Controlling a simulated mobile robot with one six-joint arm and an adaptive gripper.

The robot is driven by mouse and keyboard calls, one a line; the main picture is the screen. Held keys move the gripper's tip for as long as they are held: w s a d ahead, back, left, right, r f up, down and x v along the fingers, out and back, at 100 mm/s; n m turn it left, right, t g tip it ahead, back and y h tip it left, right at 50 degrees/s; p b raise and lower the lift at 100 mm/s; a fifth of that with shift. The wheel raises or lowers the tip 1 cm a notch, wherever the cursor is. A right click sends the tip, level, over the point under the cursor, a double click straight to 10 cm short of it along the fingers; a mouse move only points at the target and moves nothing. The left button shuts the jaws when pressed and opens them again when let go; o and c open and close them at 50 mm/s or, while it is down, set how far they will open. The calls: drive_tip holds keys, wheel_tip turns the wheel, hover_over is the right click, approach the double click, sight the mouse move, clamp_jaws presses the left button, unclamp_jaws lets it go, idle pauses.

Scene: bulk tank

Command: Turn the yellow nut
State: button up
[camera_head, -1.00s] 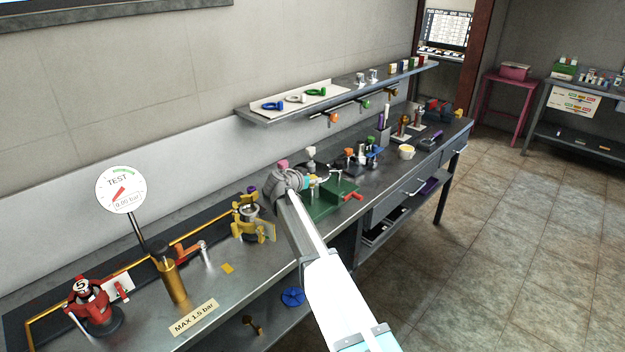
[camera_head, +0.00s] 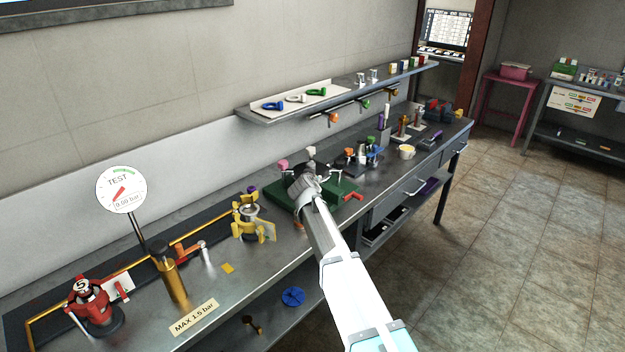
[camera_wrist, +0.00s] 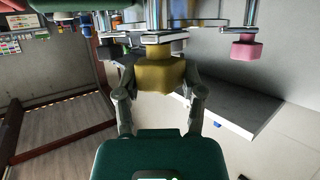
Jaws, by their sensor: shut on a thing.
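The yellow nut (camera_wrist: 160,76) is a dull yellow, faceted piece under a grey fitting in the wrist view. My gripper (camera_wrist: 160,88) has one finger on each side of the nut and is shut on it. In the head view my gripper (camera_head: 301,176) is at the green fixture (camera_head: 342,187) on the bench, and my arm hides the nut there.
A pink knob (camera_wrist: 246,48) hangs to the right of the nut in the wrist view. On the bench (camera_head: 215,292), a yellow clamp device (camera_head: 246,229) stands to the left of my gripper. A red handle (camera_head: 353,197) sticks out to its right. A shelf (camera_head: 262,119) runs behind.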

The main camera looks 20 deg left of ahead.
drive_tip(key=shift+n+g+y, duration=0.9)
drive_tip(key=shift+n+y, duration=1.1)
drive_tip(key=shift+y, duration=0.2)
drive_tip(key=shift+n+g+y, duration=1.3)
drive_tip(key=shift+n+y, duration=0.1)
drive_tip(key=shift+n, duration=0.2)
drive_tip(key=shift+n+g+y, duration=0.4)
drive_tip(key=shift+n+g, duration=0.2)
drive_tip(key=n+g+y, duration=0.2)
drive_tip(key=n+g, duration=0.2)
drive_tip(key=shift+w+g, duration=0.15)
drive_tip(key=shift+g, duration=0.15)
drive_tip(key=n+g, duration=0.7)
drive_tip(key=g, duration=0.1)
drive_tip(key=shift+a+n, duration=0.1)
drive_tip(key=shift+n, duration=0.2)
drive_tip(key=n+g+h, duration=0.2)
drive_tip(key=n+g, duration=0.1)
drive_tip(key=shift+h, duration=0.3)
drive_tip(key=shift+s+n+g+h, duration=0.2)
drive_tip(key=shift+n+g+h, duration=0.4)
drive_tip(key=shift+n+g, duration=0.3)
drive_tip(key=shift+s, duration=0.1)
